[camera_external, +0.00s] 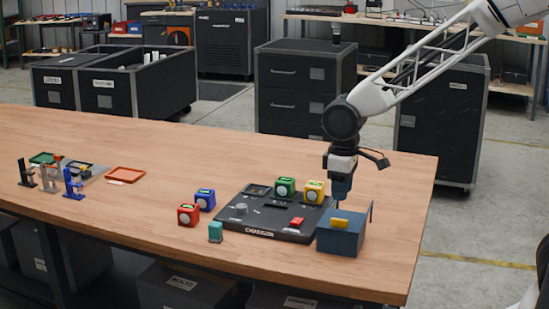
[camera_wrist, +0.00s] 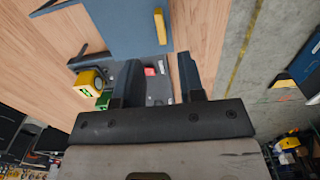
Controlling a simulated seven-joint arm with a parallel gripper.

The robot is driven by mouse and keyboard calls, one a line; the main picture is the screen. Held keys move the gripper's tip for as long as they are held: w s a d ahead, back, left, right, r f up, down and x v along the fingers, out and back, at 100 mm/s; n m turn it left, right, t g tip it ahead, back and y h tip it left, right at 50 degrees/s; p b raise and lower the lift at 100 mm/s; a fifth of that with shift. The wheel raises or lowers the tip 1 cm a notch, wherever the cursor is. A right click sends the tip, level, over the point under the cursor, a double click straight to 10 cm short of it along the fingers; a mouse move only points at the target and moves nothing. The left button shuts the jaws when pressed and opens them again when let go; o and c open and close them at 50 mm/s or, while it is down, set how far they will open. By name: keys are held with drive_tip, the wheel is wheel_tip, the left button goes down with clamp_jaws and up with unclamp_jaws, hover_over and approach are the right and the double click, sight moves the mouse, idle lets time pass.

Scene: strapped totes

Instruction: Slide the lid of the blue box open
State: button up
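The blue box (camera_external: 342,240) stands at the right front of the table, beside the black board. A yellow handle (camera_external: 341,221) sits on its blue lid, which looks shut, though the gap cannot be made out. In the wrist view the blue lid (camera_wrist: 118,30) is at the top, with the yellow handle (camera_wrist: 160,26) near its right edge. My gripper (camera_external: 339,201) points down just above the back of the box, apart from the handle. In the wrist view its two dark fingers (camera_wrist: 158,82) are spread, with nothing held between them.
The black board (camera_external: 264,224) left of the box carries green and yellow cubes (camera_external: 314,191) and a red piece (camera_external: 297,221). Red and blue cubes (camera_external: 205,199) and a teal piece (camera_external: 216,232) stand left of it. The table's right edge is close to the box.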

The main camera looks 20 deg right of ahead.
sight(339, 216)
drive_tip(key=shift+a+f, duration=0.1)
drive_tip(key=shift+f, duration=0.1)
idle(0.3)
drive_tip(key=shift+f, duration=3.75)
clamp_jaws()
